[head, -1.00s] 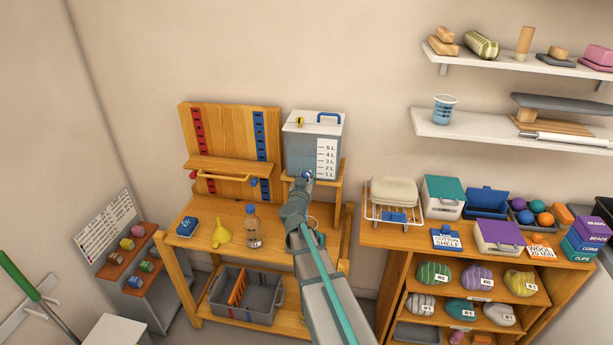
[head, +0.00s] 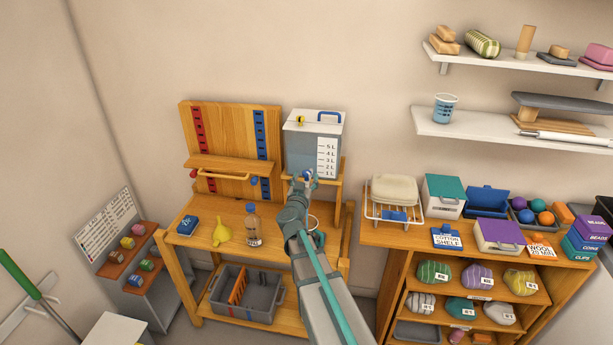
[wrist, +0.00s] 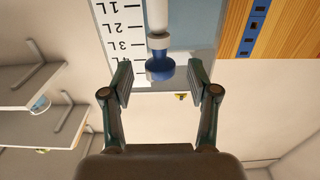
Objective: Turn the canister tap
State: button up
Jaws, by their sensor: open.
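The grey canister (head: 303,140) with a litre scale stands on a raised wooden shelf at the right of the bench. Its tap, a white spout with a blue knob (wrist: 160,67), sticks out low on the front. In the head view the blue tap (head: 308,175) shows just above my gripper (head: 300,187), which partly hides it. In the wrist view, which looks upside down, my gripper (wrist: 160,84) is open. Its two fingers stand left and right of the blue knob, with a gap on each side. Nothing is held.
The pegboard (head: 230,140) with a ledge rises left of the canister. A wire rack (head: 393,214) is on the cabinet to the right.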

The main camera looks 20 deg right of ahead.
jog(key=v, duration=0.9)
jog(key=shift+c, duration=0.2)
dwell(0.6)
